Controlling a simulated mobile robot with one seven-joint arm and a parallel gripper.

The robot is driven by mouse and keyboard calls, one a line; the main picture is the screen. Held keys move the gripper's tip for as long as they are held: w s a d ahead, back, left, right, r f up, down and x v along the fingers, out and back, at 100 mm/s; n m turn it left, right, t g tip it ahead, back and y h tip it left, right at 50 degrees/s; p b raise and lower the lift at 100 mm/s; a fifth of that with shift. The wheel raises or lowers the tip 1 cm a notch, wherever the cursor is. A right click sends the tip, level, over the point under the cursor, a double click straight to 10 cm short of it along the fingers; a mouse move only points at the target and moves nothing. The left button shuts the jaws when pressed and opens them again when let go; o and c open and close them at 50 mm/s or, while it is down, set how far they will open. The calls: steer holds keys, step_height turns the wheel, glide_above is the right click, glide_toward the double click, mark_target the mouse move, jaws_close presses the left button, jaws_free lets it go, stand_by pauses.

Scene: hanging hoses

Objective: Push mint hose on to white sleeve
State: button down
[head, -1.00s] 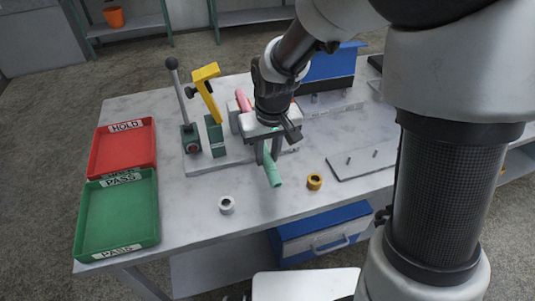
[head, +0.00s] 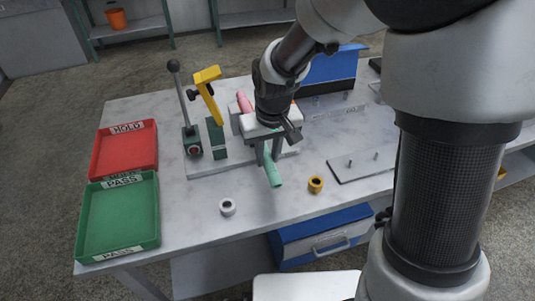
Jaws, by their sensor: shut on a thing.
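The mint hose (head: 273,171) is a short pale green tube. My gripper (head: 268,160) is shut on it above the front part of the table, and the hose's lower end sticks out below the fingers towards the front. The white sleeve (head: 227,207) is a small white ring with a dark hole. It stands on the table at the front, left of and nearer than the hose, and apart from it. The upper part of the hose is hidden by my gripper.
A yellow ring (head: 315,184) stands right of the hose. A plate with pegs (head: 361,166) lies further right. Behind my gripper are a pink hose (head: 244,101), a black-knobbed lever (head: 184,110) and a yellow-handled clamp (head: 209,100). Red (head: 95,158) and green (head: 86,219) trays lie left.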

mark_target(268, 158)
steer(key=shift+w+a+r+p, duration=0.15)
steer(key=shift+w+a+p, duration=0.05)
steer(key=shift+w, duration=0.5)
steer(key=shift+w+a+r+p, duration=0.15)
steer(key=shift+w+a, duration=0.05)
steer(key=shift+w, duration=0.45)
stand_by(1.6)
steer(key=c, duration=1.4)
jaws_free()
steer(key=shift+c, duration=0.2)
steer(key=s+r+p, duration=0.3)
steer(key=r, duration=1.4)
steer(key=shift+d, duration=0.45)
